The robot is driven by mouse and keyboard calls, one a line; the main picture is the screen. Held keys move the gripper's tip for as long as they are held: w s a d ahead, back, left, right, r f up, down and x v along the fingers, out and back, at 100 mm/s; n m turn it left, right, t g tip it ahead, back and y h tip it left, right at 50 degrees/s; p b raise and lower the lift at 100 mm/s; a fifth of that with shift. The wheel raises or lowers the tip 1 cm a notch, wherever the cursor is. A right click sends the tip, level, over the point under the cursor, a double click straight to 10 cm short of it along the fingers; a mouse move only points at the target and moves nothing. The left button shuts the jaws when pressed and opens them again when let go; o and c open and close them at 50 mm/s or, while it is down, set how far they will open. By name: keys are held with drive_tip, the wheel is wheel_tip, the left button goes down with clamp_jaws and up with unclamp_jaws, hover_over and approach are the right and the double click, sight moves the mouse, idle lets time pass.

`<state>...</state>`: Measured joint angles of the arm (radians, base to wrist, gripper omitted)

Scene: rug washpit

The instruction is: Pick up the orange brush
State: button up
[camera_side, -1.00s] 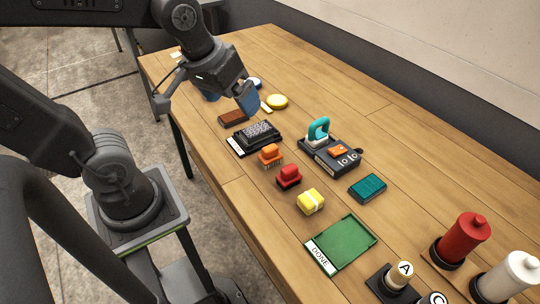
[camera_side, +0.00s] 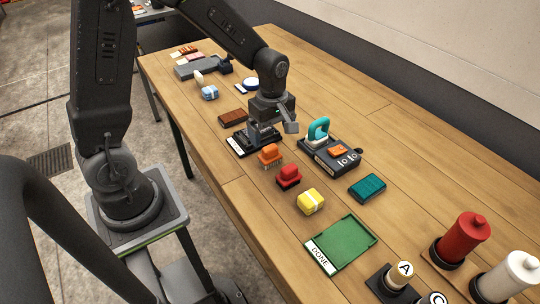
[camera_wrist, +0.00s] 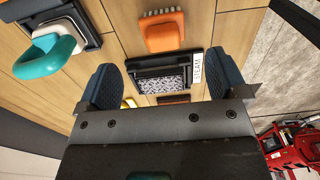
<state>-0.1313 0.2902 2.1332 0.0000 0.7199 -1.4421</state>
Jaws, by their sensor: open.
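The orange brush (camera_side: 269,153) stands bristles down on the wooden table, just in front of the black tray (camera_side: 238,146). In the wrist view the orange brush (camera_wrist: 163,31) is at the top middle, beyond the fingertips. My gripper (camera_side: 268,131) is above the black tray, a little behind the brush. In the wrist view my gripper (camera_wrist: 165,85) has its two dark blue finger pads spread apart, with nothing held. The black tray, labelled STEAM (camera_wrist: 195,69), shows between the pads. The brush is apart from the fingers.
A red brush (camera_side: 289,176) and a yellow block (camera_side: 311,201) stand nearby. A teal-handled iron (camera_side: 318,131) on a dark box lies to the right. A green DONE tray (camera_side: 343,242) is nearer the front. A brown block (camera_side: 233,117) lies left of the black tray.

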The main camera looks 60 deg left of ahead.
sight(270, 147)
drive_tip(key=f, duration=0.8)
drive_tip(key=shift+s+a+f, duration=0.1)
drive_tip(key=shift+s+f, duration=0.05)
drive_tip(key=shift+s, duration=0.05)
drive_tip(key=shift+c, duration=0.3)
drive_tip(key=c, duration=1)
drive_tip(key=shift+o, duration=0.2)
wheel_tip(270, 147, up, 4)
drive_tip(key=shift+r, duration=0.25)
drive_tip(key=s+a+r, duration=0.6)
drive_tip(key=a, duration=0.4)
drive_tip(key=shift+r, duration=0.3)
